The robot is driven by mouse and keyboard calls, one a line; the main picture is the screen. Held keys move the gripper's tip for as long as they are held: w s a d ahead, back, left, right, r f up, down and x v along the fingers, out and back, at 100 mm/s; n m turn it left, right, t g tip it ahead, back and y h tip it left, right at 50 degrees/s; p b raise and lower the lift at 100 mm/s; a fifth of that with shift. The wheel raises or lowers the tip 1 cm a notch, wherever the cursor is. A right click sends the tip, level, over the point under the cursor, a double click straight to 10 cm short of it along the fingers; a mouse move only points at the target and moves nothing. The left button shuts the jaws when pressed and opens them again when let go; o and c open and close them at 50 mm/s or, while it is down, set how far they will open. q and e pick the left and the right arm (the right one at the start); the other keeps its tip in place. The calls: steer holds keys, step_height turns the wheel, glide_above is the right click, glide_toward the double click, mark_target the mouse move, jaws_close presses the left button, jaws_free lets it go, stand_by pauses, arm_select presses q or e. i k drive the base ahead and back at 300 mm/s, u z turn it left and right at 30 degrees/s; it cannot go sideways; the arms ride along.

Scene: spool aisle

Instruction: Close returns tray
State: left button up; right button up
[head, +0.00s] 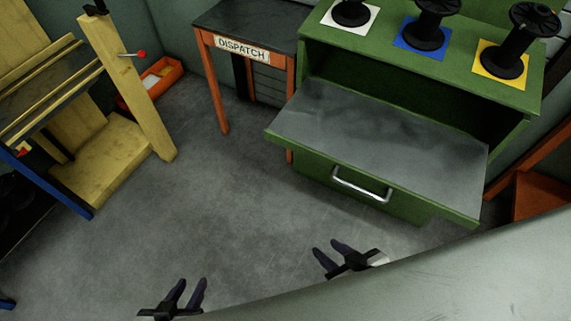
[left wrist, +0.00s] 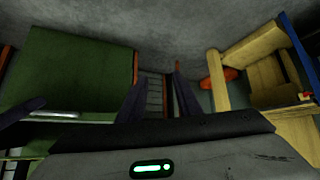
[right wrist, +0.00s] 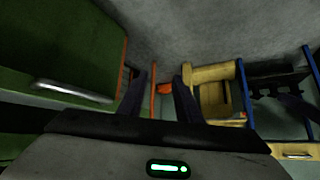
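A green cabinet (head: 420,70) stands at the upper right of the head view. A wide tray with a grey top (head: 380,140) and green edge sticks out from its open front, apparently the returns tray. A silver bar handle (head: 361,185) is on the green front below the tray's edge. It also shows in the left wrist view (left wrist: 55,113) and the right wrist view (right wrist: 75,93). My left gripper (head: 190,282) is open and empty over the floor, well left of the handle. My right gripper (head: 327,248) is open and empty, nearer the handle but apart from it.
Several black spools stand on coloured squares on the cabinet top, including a spool (head: 503,50) on yellow. A dispatch table (head: 245,18) stands left of the cabinet. A wooden rack (head: 110,150) and orange bin (head: 150,80) are at left. The middle floor (head: 230,200) is clear.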

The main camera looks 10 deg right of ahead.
mark_target(438, 170)
steer(key=u, duration=0.35)
steer(key=k, duration=0.85)
steer(key=z, duration=0.95)
steer(key=i, duration=1)
steer(key=u, duration=1)
steer(key=k, duration=0.9)
steer(key=z, duration=1.15)
steer(key=i, duration=0.55)
steer(key=z, duration=0.1)
